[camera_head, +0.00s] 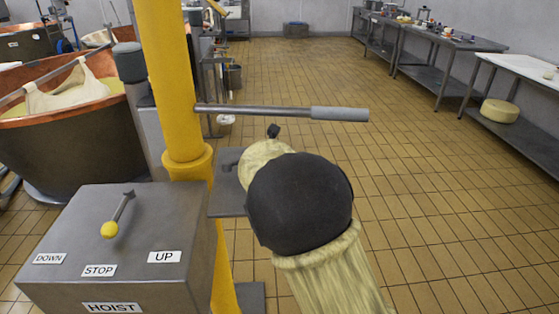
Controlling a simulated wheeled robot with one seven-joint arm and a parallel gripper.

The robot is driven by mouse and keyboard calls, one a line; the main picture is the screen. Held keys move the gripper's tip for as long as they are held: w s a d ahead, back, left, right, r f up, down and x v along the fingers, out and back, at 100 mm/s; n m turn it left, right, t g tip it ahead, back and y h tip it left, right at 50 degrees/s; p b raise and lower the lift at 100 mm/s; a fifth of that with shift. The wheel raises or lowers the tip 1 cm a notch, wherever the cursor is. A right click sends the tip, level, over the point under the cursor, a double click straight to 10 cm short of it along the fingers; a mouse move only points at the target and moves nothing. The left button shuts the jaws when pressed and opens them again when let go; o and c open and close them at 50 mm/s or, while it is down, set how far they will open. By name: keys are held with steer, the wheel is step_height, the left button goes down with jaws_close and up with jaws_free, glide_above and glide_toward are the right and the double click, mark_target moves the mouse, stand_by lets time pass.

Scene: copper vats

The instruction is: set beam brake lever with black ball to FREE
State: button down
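A grey plate (228,192) juts from the yellow column, mostly behind my arm. A small dark knob (273,131) on a short stem shows just above the pale part of my arm. It may be the brake lever's black ball, but I cannot tell for sure. No FREE label shows; the rest of the plate is hidden. My arm, with its large black joint, fills the lower middle. My gripper cannot be made out behind it.
A grey hoist box (120,240) with a yellow-ball lever (110,229) stands at lower left. From the yellow column (172,80), a bar with a grey handle (340,114) reaches right. A copper vat (75,140) is at left, tables (440,38) at right. Tiled floor is clear between.

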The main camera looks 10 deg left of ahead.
steer(key=shift+w+a+b, duration=0.2)
steer(key=shift+w+b, duration=0.1)
steer(key=shift+w, duration=0.05)
stand_by(0.5)
steer(key=shift+s+d+r+b, duration=0.1)
steer(key=shift+d+b, duration=0.3)
steer(key=shift+d, duration=0.1)
steer(key=s+d+r+b, duration=0.2)
steer(key=s+d+r, duration=0.2)
steer(key=s+d, duration=0.4)
steer(key=shift+s+d+r, duration=0.15)
steer(key=shift+d+r, duration=0.25)
steer(key=shift+d, duration=0.05)
